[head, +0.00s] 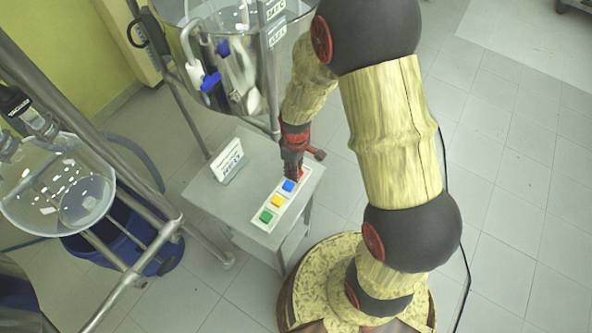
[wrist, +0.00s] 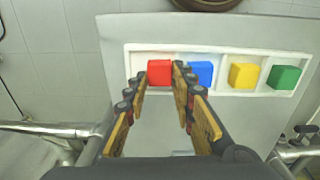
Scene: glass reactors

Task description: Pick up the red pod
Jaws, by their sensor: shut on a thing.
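The red pod (wrist: 160,73) is a small cube at the left end of a white tray (wrist: 222,55) in the wrist view. My gripper (wrist: 160,80) has its two fingers around the red pod, one on each side, and is shut on it. The pod still appears to be in its place in the tray. In the head view my gripper (head: 293,170) reaches down to the far end of the tray and hides most of the red pod (head: 300,174).
A blue pod (wrist: 201,73) stands close beside my right finger. A yellow pod (wrist: 243,76) and a green pod (wrist: 284,78) are further right. A small sign (head: 227,160) stands on the grey table (head: 213,193). A glass reactor (head: 232,62) is behind it.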

